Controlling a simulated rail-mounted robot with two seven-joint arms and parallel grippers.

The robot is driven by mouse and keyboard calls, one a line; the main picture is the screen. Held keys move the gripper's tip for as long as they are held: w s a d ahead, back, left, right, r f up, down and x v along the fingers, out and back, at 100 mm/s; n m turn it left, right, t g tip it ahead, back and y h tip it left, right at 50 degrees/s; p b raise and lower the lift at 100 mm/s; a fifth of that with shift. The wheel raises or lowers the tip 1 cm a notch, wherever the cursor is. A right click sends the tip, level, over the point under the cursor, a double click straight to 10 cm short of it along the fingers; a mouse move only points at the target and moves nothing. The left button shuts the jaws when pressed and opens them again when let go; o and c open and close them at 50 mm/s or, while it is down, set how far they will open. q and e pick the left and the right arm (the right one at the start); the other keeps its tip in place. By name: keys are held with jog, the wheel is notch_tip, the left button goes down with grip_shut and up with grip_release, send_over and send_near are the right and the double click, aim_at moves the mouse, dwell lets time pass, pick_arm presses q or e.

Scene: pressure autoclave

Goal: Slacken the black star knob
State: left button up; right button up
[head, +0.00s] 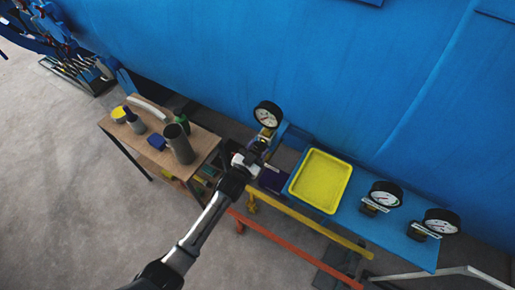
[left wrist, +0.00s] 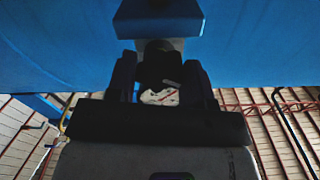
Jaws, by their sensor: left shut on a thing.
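My left gripper (head: 257,152) reaches in from below, just under a round gauge (head: 267,114) with a black rim and a white dial. In the left wrist view the two dark fingers of the left gripper (left wrist: 160,66) are shut on the black star knob (left wrist: 158,62), one at each side of it. The knob is dark and partly hidden between the fingers, so its lobes do not show clearly. A pale patch with red marks shows below it, between the fingers. The right gripper is not in view.
A yellow tray (head: 320,180) lies on the blue shelf (head: 357,215), with two more gauges (head: 386,194) to its right. A wooden table (head: 205,142) with a grey cylinder (head: 179,145) stands left of my gripper. The blue vessel wall (head: 230,50) rises behind.

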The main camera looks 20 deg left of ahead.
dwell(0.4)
pick_arm(q)
jog(key=o, duration=0.9)
jog(key=shift+s+a, duration=0.1)
jog(key=shift+s, duration=0.35)
jog(key=s, duration=0.4)
jog(key=s+a, duration=0.1)
jog(key=s, duration=0.3)
jog(key=s+a, duration=0.1)
jog(key=s, duration=0.3)
jog(key=shift+s, duration=0.35)
